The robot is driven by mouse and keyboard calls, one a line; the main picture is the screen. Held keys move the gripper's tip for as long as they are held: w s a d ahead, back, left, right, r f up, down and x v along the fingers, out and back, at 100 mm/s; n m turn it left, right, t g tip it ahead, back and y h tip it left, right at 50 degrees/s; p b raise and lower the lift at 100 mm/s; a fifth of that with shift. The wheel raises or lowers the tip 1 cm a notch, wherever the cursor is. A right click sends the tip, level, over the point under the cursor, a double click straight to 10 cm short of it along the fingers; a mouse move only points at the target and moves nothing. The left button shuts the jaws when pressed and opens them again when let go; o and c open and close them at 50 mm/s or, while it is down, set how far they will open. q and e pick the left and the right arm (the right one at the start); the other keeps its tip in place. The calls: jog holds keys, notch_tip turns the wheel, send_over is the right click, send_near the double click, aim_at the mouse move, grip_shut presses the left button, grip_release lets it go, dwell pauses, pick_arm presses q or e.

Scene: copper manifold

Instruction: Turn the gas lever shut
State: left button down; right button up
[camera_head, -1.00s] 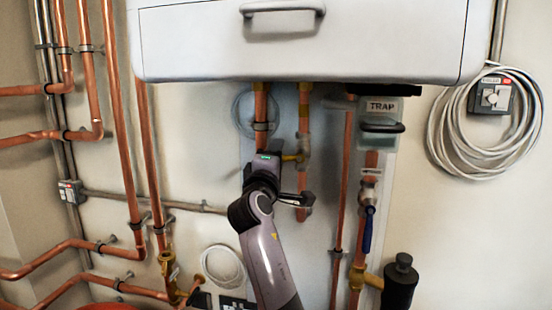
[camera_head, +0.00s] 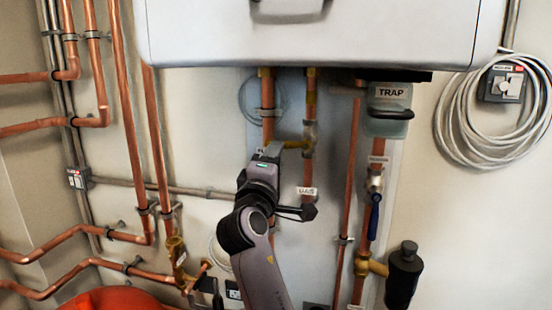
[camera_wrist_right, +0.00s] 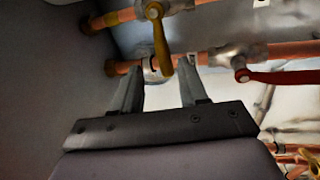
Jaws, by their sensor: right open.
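The yellow gas lever (camera_head: 293,144) sticks out to the left from its brass valve (camera_head: 310,135) on a copper pipe, above a label reading GAS (camera_head: 307,191). In the right wrist view the yellow lever (camera_wrist_right: 161,45) reaches down from its valve, its tip between my fingertips in the picture; I cannot tell whether they touch it. My right gripper (camera_head: 272,150) is open just left of and below the lever in the head view, and it also shows in the wrist view (camera_wrist_right: 160,68). My left gripper is out of view.
A red lever (camera_wrist_right: 285,77) lies right of my fingers in the wrist view. A blue-handled valve (camera_head: 375,210), the TRAP unit (camera_head: 389,110) and a black canister (camera_head: 403,275) stand to the right. The white boiler (camera_head: 310,35) overhangs above. Copper pipes crowd the left.

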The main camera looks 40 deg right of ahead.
jog(key=shift+f, duration=0.1)
jog(key=a+f+n+t+y, duration=0.3)
jog(key=f+y, duration=0.4)
jog(key=f, duration=0.8)
jog(key=s+a+f+m+g+y, duration=0.1)
jog(key=s+a+f+m+y, duration=0.1)
jog(key=s+a+f+y, duration=0.5)
jog(key=s+a+f+m+g+y, duration=0.15)
jog(key=s+a+f, duration=0.25)
jog(key=f, duration=0.8)
jog(key=s+a+f+m+g+y, duration=0.1)
jog(key=s+a+f+m+y, duration=0.15)
jog(key=s, duration=0.35)
jog(key=s+a+f+m+g+y, duration=0.1)
jog(key=s+a+f+g, duration=0.15)
jog(key=s+f, duration=0.2)
pick_arm(q)
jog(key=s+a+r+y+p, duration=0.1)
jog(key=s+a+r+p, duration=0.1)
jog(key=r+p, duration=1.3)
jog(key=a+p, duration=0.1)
jog(key=p, duration=0.4)
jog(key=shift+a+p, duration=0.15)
jog(key=shift+p, duration=0.25)
pick_arm(e)
notch_tip(320, 180, up, 16)
jog(key=s+d, duration=0.2)
jog(key=shift+s+t, duration=0.3)
jog(key=shift+d+f, duration=0.1)
jog(key=shift+f, duration=0.05)
